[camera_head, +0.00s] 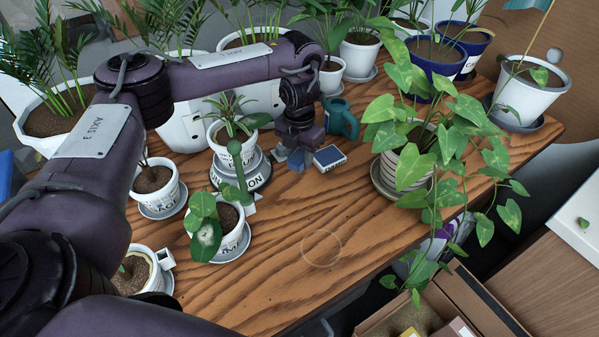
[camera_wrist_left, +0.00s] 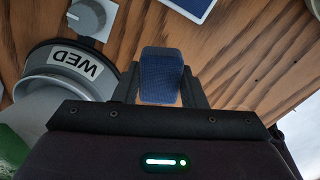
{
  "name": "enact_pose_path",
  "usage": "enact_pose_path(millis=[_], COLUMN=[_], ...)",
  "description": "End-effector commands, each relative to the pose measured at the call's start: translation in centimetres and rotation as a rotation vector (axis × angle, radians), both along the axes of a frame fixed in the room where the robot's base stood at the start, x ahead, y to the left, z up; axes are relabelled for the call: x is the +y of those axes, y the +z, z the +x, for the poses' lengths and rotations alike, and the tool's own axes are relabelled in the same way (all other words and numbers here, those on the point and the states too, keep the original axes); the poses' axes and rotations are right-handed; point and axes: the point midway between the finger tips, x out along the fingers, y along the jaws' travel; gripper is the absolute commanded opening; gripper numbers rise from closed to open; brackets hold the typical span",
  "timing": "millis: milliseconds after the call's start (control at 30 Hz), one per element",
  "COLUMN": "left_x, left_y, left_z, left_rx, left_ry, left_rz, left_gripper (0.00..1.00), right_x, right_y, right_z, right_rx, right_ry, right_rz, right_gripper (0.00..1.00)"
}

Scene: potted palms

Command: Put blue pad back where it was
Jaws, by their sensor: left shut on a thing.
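My left gripper (camera_head: 296,158) reaches down over the middle of the wooden table, beside a white pot on a dark labelled base. It is shut on the blue pad, a small dark blue block that shows between the fingers in the left wrist view (camera_wrist_left: 161,76). In the head view only a bit of the blue pad (camera_head: 296,161) shows below the gripper. I cannot tell whether the pad touches the table. A blue box with white edges (camera_head: 329,157) lies just right of the gripper; its corner also shows in the wrist view (camera_wrist_left: 190,6). My right gripper is out of view.
A trailing plant in a ribbed pot (camera_head: 404,169) stands to the right. Small potted plants line the left. A faint ring (camera_head: 322,248) marks the clear front table. A round base labelled WED (camera_wrist_left: 75,62) is close left.

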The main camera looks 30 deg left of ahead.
Motion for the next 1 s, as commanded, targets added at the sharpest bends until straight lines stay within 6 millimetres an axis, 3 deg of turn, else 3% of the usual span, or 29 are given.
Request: enact_pose_path(millis=[167, 433, 800, 833, 1000], left_x=[-0.1, 0.0, 0.0, 0.0, 0.0], left_y=[-1.1, -4.6, -5.2, -5.1, -5.0], left_z=[0.0, 0.0, 0.0, 0.0, 0.0], left_rx=[0.001, 0.001, -0.001, -0.001, -0.001], left_ry=[-0.001, 0.0, -0.001, -0.001, -0.001], left_rz=[-0.001, 0.0, 0.0, 0.0, 0.0], left_gripper=[0.19, 0.19, 0.19, 0.41, 0.59], right_x=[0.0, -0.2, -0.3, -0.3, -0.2], right_y=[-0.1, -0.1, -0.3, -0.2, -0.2], right_z=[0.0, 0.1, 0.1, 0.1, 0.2], right_rx=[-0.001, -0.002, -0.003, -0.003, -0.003], right_ry=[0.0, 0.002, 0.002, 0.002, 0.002], right_rz=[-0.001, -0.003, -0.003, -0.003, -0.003], right_gripper=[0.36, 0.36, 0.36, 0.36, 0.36])
